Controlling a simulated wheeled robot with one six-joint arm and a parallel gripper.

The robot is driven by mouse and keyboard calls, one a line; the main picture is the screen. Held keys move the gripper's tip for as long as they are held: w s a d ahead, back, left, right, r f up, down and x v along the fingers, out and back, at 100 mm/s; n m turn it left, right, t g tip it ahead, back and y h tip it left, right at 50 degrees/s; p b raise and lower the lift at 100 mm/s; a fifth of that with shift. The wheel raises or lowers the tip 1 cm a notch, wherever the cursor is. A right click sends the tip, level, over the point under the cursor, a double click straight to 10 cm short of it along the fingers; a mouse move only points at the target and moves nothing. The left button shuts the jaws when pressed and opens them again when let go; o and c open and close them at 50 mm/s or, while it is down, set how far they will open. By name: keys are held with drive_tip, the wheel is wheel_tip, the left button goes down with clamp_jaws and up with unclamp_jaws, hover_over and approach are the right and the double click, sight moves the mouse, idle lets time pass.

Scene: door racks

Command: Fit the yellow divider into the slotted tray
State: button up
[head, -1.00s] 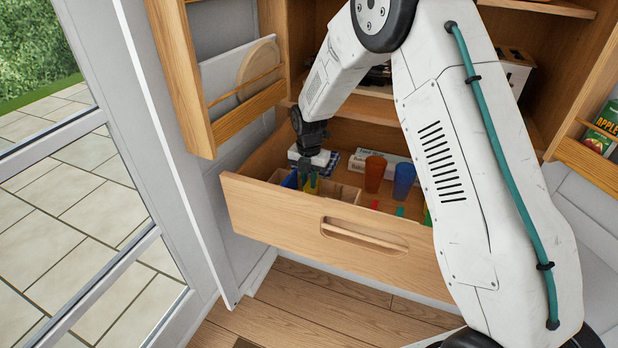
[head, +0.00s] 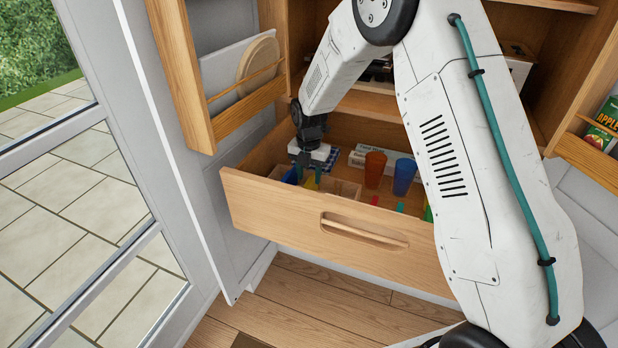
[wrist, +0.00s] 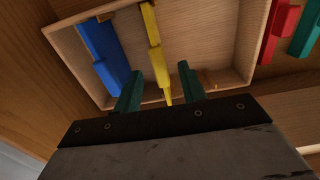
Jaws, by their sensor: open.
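The yellow divider (wrist: 155,50) stands in the light wooden tray (wrist: 245,45), running across it from the far wall towards the near wall. It also shows in the head view (head: 311,184). A blue divider (wrist: 103,58) is in the same tray to its left. My gripper (wrist: 160,72) is open, with one green finger on each side of the yellow divider's near end and a visible gap to each. In the head view my gripper (head: 309,178) is over the tray's left part. Whether the yellow divider is fully seated in its slots cannot be told.
The tray sits in an open wooden drawer (head: 285,212). Red (wrist: 283,25) and green (wrist: 306,35) pieces lie right of the tray. An orange cup (head: 375,169) and a blue cup (head: 404,177) stand in the drawer. A door rack (head: 248,118) is close on the left.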

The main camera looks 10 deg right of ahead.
wheel_tip(320, 180, up, 6)
drive_tip(key=shift+r, duration=0.1)
idle(0.4)
drive_tip(key=shift+m, duration=0.6)
drive_tip(key=s+d+r+m, duration=0.3)
drive_tip(key=s+r+m, duration=0.4)
drive_tip(key=s, duration=0.7)
drive_tip(key=s+d+r+m+t, duration=0.1)
drive_tip(key=s+d+r+m, duration=0.2)
drive_tip(key=s+r+m, duration=0.4)
drive_tip(key=s+d+r+m, duration=0.2)
drive_tip(key=s+r+m, duration=0.5)
drive_tip(key=s+m, duration=0.6)
drive_tip(key=s, duration=0.8)
drive_tip(key=shift+s+d+r+m, duration=0.3)
drive_tip(key=shift+d, duration=0.1)
